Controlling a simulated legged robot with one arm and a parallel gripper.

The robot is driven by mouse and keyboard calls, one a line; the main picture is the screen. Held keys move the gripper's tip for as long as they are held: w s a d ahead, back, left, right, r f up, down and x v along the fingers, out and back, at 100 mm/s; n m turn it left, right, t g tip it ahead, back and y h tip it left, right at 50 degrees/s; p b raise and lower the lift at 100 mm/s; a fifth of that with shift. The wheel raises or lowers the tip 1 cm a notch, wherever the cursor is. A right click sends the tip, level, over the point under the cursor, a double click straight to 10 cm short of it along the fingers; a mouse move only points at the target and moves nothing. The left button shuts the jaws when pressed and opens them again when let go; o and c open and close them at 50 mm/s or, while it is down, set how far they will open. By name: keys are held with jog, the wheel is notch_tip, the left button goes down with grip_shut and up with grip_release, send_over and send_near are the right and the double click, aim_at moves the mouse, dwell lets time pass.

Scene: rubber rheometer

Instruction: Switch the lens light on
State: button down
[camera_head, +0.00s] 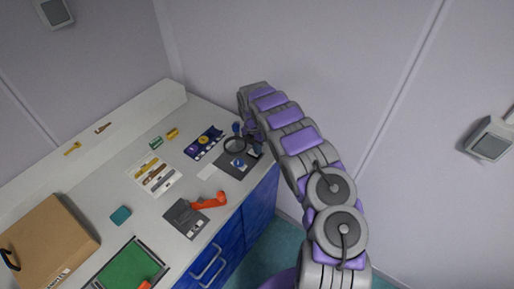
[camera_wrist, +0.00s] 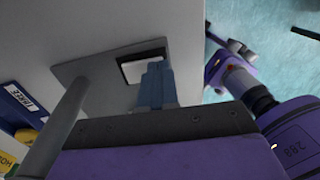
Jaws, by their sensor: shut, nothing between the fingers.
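The round magnifying lens (camera_head: 235,145) stands over a dark base plate (camera_head: 229,168) near the counter's right edge. In the wrist view the grey base plate (camera_wrist: 92,78) carries a white switch (camera_wrist: 136,70) in a dark frame, with a grey post (camera_wrist: 58,125) to the left. My gripper (camera_wrist: 156,68) is shut and empty, its blue-grey fingertips over the right part of the switch. They hide part of it, and I cannot tell whether they touch it. In the head view my arm's end is beside the lens. I cannot tell whether the light is lit.
A blue tray (camera_head: 204,143) lies left of the lens. A cardboard box (camera_head: 45,245) and a green mat (camera_head: 130,268) are further left. The counter drops off right of the base plate.

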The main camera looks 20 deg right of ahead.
jog(key=shift+p, duration=0.4)
jog(key=shift+f, duration=0.15)
jog(key=shift+w+a, duration=0.1)
jog(key=shift+w+a+r, duration=0.3)
jog(key=shift+w, duration=0.2)
